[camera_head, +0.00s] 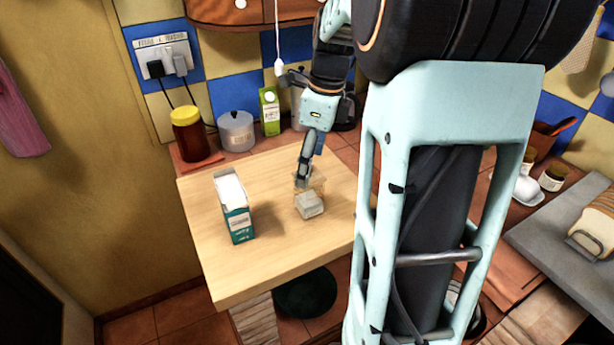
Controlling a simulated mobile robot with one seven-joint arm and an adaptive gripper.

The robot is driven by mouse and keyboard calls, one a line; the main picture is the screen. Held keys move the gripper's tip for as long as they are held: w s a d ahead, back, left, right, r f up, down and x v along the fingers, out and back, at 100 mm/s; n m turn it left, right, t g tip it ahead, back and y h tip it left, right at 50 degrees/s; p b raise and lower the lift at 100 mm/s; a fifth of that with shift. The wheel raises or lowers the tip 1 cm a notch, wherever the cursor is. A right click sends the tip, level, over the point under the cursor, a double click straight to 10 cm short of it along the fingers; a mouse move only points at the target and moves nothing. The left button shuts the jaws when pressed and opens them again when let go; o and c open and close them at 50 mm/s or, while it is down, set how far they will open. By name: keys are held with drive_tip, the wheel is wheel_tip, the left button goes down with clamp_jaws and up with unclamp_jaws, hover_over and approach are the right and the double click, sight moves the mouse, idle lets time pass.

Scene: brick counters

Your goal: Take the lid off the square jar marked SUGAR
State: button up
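A small boxy, pale grey-white thing (309,205) sits on the wooden tabletop (268,260), with a tan, see-through part (316,183) just behind it. This may be the square jar, but no SUGAR marking is readable, and I cannot tell lid from body. My gripper (302,183) points down from above at its back left edge. The fingertips overlap the tan part in the picture. The fingers are seen edge-on, so their gap and any contact are unclear.
Behind the tabletop are a yellow-lidded dark jar (188,135), a round grey canister (236,132) and a green carton (270,112). The front tabletop is clear. My arm hides much of the right.

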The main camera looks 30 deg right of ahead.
drive_tip(key=shift+w+a+f, duration=0.1)
drive_tip(key=shift+a+f, duration=0.05)
drive_tip(key=shift+f, duration=0.7)
drive_tip(key=shift+c, duration=0.4)
drive_tip(key=c, duration=0.9)
drive_tip(key=shift+o, duration=0.2)
drive_tip(key=shift+r, duration=0.15)
